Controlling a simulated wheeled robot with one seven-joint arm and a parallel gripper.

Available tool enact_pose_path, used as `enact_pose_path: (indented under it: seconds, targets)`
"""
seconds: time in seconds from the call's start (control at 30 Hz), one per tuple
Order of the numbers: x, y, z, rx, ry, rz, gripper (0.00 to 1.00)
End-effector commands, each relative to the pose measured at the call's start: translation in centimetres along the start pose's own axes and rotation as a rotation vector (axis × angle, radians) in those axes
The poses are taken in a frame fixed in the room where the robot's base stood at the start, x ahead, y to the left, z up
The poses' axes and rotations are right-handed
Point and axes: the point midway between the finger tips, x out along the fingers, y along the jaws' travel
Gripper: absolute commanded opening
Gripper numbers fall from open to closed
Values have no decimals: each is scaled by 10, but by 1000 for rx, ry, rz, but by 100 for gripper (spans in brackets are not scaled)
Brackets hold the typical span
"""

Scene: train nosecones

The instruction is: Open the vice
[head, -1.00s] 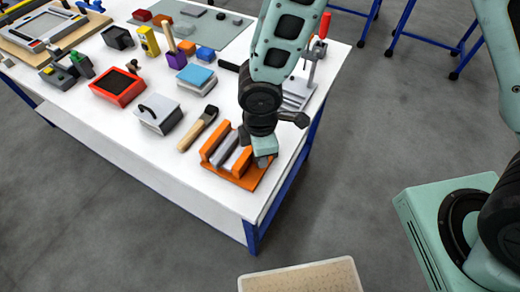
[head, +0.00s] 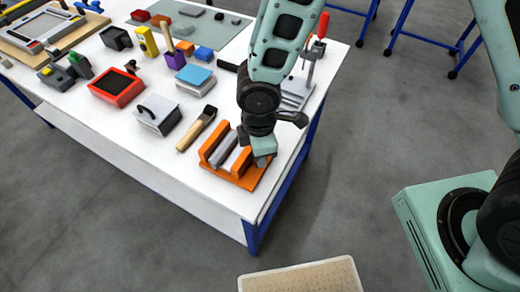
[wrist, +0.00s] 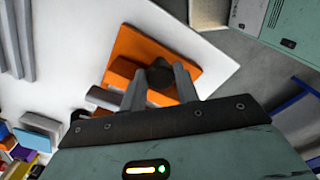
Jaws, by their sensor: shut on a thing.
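The vice (head: 207,147) is orange with grey jaw parts and sits near the front corner of the white table. In the wrist view its orange body (wrist: 140,47) lies past my fingers. My gripper (head: 262,161) points down at the vice's right end. In the wrist view my gripper (wrist: 157,84) has its two grey fingers on either side of a dark round knob (wrist: 160,70) on the vice, shut on it. In the head view the gripper and wrist hide the knob and part of the vice's right side.
A wooden-handled brush (head: 197,129) lies left of the vice. A grey box with a black handle (head: 157,115) and a red tray (head: 117,87) stand farther left. A grey-based stand (head: 297,93) is behind my wrist. The table's front edge is close to the vice.

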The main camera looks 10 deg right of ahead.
Motion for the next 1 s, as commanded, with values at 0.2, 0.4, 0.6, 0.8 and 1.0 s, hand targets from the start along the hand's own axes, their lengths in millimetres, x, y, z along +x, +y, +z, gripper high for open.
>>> enact_pose_path:
  seconds: [0.2, 0.4, 0.6, 0.8, 1.0]
  targets:
    - [-1, 0, -8, -10, 18, 5, 8]
    - [-1, 0, -8, -11, 18, 5, 42]
    - [-2, 1, -7, -8, 17, 7, 52]
    - [-2, 3, -6, -5, 16, 8, 52]
    - [-2, 3, -5, -3, 14, 9, 52]
